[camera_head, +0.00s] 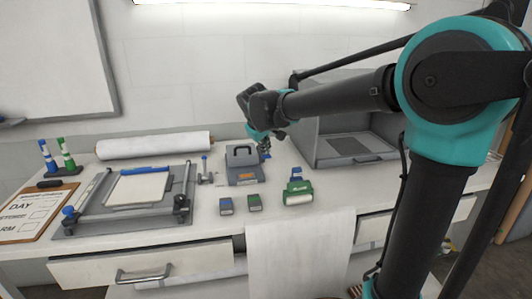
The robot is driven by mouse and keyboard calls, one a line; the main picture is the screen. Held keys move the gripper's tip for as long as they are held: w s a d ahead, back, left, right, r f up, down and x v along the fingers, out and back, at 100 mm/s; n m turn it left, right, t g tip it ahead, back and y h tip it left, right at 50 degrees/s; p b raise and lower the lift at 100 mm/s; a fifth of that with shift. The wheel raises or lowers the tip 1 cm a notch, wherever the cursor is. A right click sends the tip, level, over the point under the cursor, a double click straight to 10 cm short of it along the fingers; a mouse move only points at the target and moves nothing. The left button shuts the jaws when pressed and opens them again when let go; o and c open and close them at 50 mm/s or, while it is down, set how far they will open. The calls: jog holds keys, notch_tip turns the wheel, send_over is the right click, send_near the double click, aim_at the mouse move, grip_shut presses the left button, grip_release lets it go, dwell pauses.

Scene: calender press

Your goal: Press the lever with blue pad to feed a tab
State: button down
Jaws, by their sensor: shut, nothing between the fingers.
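A grey boxy device (244,176) with an orange label and a dark top handle stands near the middle of the table. A small blue part (266,156) shows at its right side, close under my gripper; I take it for the blue pad, but it is too small to be sure. My gripper (265,147) is shut and empty, pointing down just above and beside the device's right edge. I cannot tell whether it touches the blue part. The lever itself and any tab are not clearly visible.
A paper trimmer (78,222) with a blue knob fills the left. A grey open booth (340,150) stands to the right. A white roll (155,145) lies behind; a sheet (300,250) hangs over the front edge.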

jog(key=shift+w+r, duration=0.15)
jog(key=shift+r, duration=0.5)
jog(key=shift+w+r, duration=0.15)
jog(key=shift+r, duration=0.45)
jog(key=shift+r, duration=0.1)
jog(key=shift+w+a+r, duration=0.1)
jog(key=shift+w+r, duration=0.1)
jog(key=shift+r, duration=0.55)
jog(key=shift+w+a+r, duration=0.1)
jog(key=shift+w+r, duration=0.1)
jog(key=shift+r, duration=0.6)
jog(key=shift+w+a+r, duration=0.1)
jog(key=shift+w+r, duration=0.1)
jog(key=shift+r, duration=0.55)
